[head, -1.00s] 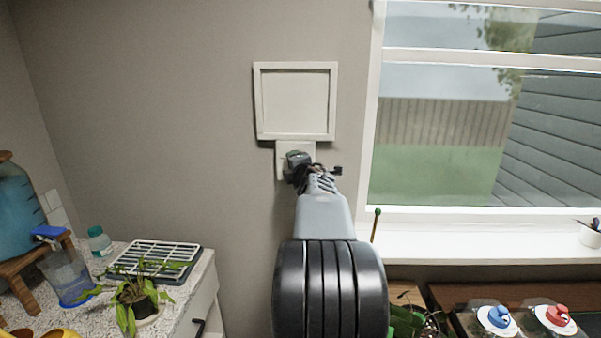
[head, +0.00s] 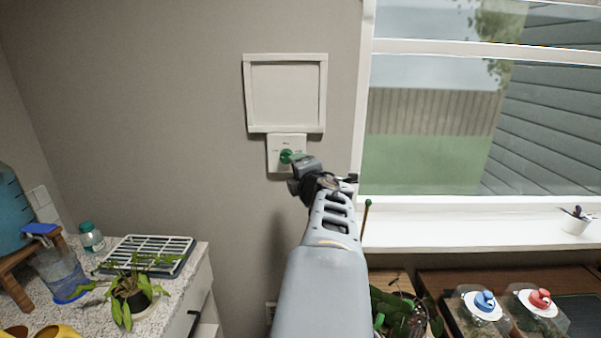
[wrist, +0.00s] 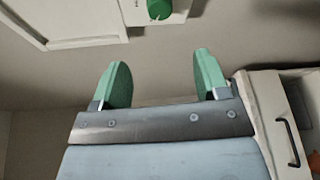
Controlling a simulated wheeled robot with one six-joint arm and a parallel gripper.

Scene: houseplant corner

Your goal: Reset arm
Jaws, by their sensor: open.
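My gripper (head: 305,163) is raised in front of the wall, just right of and below a green knob (head: 287,156) on a white wall plate (head: 274,166). In the wrist view, my gripper (wrist: 160,82) shows two green fingers spread apart with nothing between them. The green knob (wrist: 159,8) and its plate are at the top edge of that view, beyond the fingertips and apart from them.
A white framed panel (head: 286,92) is above the plate. The window (head: 435,130) and its sill (head: 450,228) are to the right. A counter at lower left holds a potted plant (head: 132,290) and a rack (head: 150,255). Jars with blue and red lids (head: 484,300) stand lower right.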

